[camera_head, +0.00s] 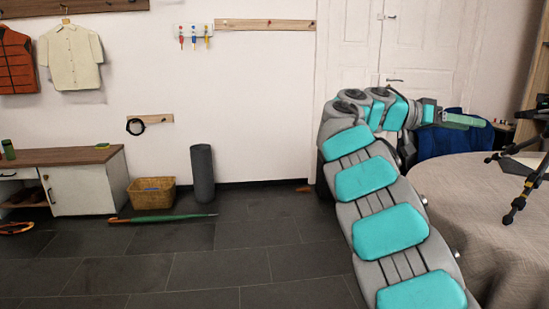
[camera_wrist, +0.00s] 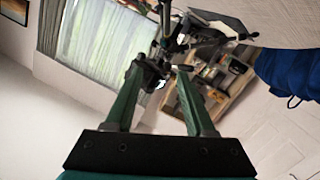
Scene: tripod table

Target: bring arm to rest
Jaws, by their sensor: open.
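My arm, in grey and teal, rises from the lower right of the head view and bends to the right at its top. My gripper (camera_head: 463,121) is at its end, pointing right, in front of a blue cloth-like thing and near the far edge of the round table (camera_head: 480,190). In the wrist view both green fingers of my gripper (camera_wrist: 159,76) stand apart with nothing held between them. A black tripod (camera_head: 530,160) stands on the table to the right, apart from my gripper.
The blue thing (camera_head: 455,142) is behind the table; it also shows in the wrist view (camera_wrist: 290,72). A white door (camera_head: 395,60) is behind my arm. A basket (camera_head: 152,193), a dark cylinder (camera_head: 202,173) and a green umbrella (camera_head: 160,218) are on the left floor. The middle floor is clear.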

